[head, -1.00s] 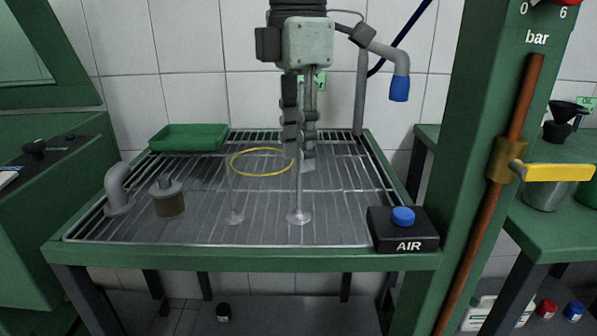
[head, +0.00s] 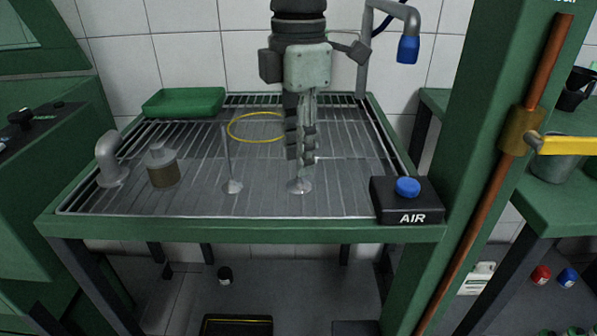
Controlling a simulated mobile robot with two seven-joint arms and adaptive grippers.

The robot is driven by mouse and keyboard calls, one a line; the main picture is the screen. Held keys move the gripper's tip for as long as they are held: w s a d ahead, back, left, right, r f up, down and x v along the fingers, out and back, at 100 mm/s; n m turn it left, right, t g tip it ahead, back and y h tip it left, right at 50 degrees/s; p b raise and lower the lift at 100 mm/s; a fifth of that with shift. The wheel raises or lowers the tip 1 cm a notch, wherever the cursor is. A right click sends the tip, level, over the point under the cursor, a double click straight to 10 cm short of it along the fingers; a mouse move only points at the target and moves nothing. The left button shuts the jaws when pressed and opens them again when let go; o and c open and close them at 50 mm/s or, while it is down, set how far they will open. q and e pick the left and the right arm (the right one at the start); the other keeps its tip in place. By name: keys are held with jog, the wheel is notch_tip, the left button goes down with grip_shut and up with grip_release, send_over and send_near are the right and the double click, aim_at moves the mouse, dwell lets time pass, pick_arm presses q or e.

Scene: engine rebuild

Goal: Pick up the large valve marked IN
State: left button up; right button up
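Two metal valves stand upright on their heads on the wire rack. The one on the right (head: 299,187) has the wider head; the thinner-looking one (head: 231,186) stands to its left, its stem bare. No IN marking is legible on either. My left gripper (head: 301,162) points straight down over the right valve, its fingertips just above the head. The fingers hide most of that valve's stem. The finger gap looks narrow from here, and I cannot tell whether they touch the stem. My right gripper is not in view.
A yellow ring (head: 258,139) and green tray (head: 184,102) lie at the back of the rack. A grey pipe elbow (head: 109,158) and a capped cylinder (head: 162,168) stand left. The AIR button box (head: 406,200) is at front right, beside a green post (head: 478,150).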

pick_arm(q)
jog(key=shift+c, duration=0.4)
grip_shut()
